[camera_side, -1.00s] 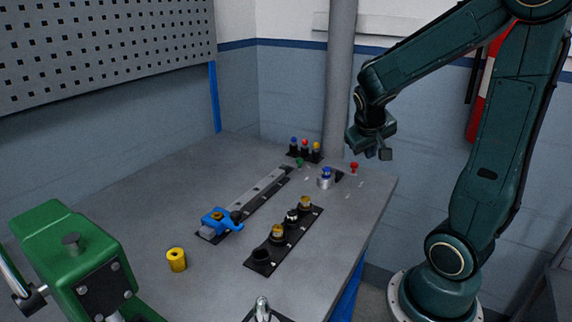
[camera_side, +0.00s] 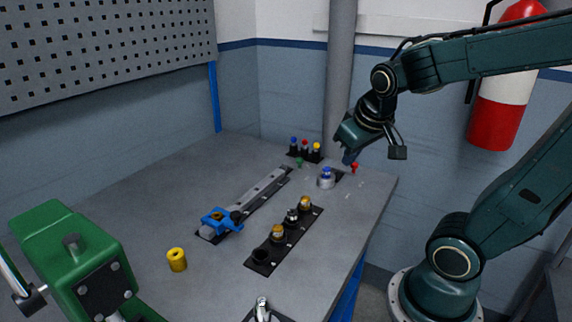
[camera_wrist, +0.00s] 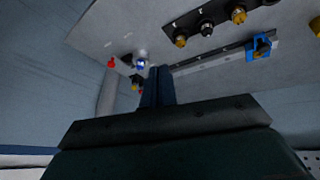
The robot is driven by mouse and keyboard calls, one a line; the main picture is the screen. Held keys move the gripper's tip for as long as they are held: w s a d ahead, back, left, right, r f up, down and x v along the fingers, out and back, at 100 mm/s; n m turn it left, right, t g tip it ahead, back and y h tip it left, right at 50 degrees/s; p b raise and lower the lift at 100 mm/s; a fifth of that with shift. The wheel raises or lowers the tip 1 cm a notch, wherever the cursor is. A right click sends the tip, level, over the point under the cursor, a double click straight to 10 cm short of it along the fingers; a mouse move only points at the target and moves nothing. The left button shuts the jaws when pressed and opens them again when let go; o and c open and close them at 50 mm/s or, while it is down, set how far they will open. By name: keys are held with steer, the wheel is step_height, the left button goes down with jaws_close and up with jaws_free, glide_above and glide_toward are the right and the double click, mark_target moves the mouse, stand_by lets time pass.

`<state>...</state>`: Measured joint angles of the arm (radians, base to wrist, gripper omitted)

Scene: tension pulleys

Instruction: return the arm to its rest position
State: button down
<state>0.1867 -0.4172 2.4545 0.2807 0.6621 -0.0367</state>
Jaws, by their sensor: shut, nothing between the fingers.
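My gripper (camera_side: 349,157) is shut and empty. In the side view it hangs tilted above the far right end of the bench, close to the red knob (camera_side: 355,167) and the blue-topped silver piece (camera_side: 327,179); I cannot tell the exact gap. In the wrist view my gripper's fingers (camera_wrist: 158,85) are closed together and point toward the bench top. The red knob (camera_wrist: 111,63) and the blue-topped piece (camera_wrist: 140,62) show just left of the fingers there. My upper arm reaches in from the right, its forearm nearly level.
The bench (camera_side: 150,200) holds a rail with a blue clamp (camera_side: 222,220), a black strip with several pulleys (camera_side: 290,217), a yellow cylinder (camera_side: 176,260) and a green vise (camera_side: 75,260). A grey post (camera_side: 341,80) stands behind my gripper. A fire extinguisher (camera_side: 505,95) hangs at the right.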

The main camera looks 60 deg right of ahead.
steer(key=s+a+r+n+y, duration=0.1)
steer(key=s+a+n, duration=0.1)
steer(key=a, duration=0.3)
steer(key=s+a+r+n+t+y, duration=0.1)
steer(key=s+a+r+n+y, duration=0.1)
steer(key=a, duration=0.3)
steer(key=shift+s+a, duration=0.35)
steer(key=shift+s, duration=0.4)
